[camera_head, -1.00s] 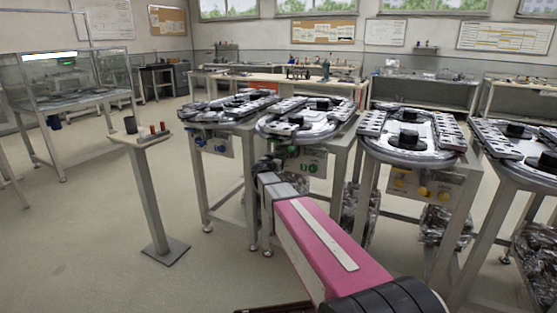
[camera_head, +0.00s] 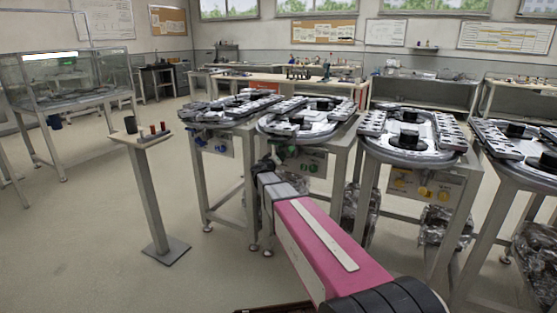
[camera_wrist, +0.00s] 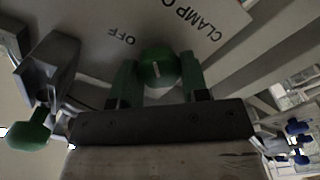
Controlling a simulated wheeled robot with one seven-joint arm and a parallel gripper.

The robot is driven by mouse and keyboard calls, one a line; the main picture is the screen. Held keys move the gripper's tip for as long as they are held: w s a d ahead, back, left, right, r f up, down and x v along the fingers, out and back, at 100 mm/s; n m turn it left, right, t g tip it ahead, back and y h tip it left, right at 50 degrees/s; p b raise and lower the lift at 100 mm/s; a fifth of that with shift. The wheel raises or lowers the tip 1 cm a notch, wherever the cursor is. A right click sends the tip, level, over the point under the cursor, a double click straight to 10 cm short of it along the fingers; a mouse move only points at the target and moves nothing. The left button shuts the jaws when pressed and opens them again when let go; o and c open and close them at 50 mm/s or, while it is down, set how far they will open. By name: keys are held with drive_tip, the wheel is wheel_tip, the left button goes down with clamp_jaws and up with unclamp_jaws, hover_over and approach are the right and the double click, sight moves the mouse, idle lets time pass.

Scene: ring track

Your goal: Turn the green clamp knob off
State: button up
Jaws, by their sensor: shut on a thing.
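The mark is close to upright in the picture. My gripper (camera_wrist: 158,82) has its two green fingers on either side of the knob and is shut on it. The word "OFF" (camera_wrist: 121,38) and part of "CLAMP O" (camera_wrist: 200,22) show upside down on the panel near the knob. In the head view my gripper reaches the panel (camera_head: 314,160) of the second station; its fingertips are too small and covered to make out.
Another green knob on a grey part (camera_wrist: 30,130) is close at left in the wrist view. Blue knobs (camera_wrist: 299,140) are at right. A station with yellow knobs (camera_head: 424,190) stands to the right. Open floor lies left.

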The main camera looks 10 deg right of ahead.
drive_tip(key=shift+f+n, duration=0.15)
drive_tip(key=shift+n, duration=4.35)
drive_tip(key=shift+a, duration=0.1)
drive_tip(key=o, duration=0.9)
drive_tip(key=v, duration=1)
drive_tip(key=shift+s+a, duration=0.2)
drive_tip(key=shift+s, duration=0.1)
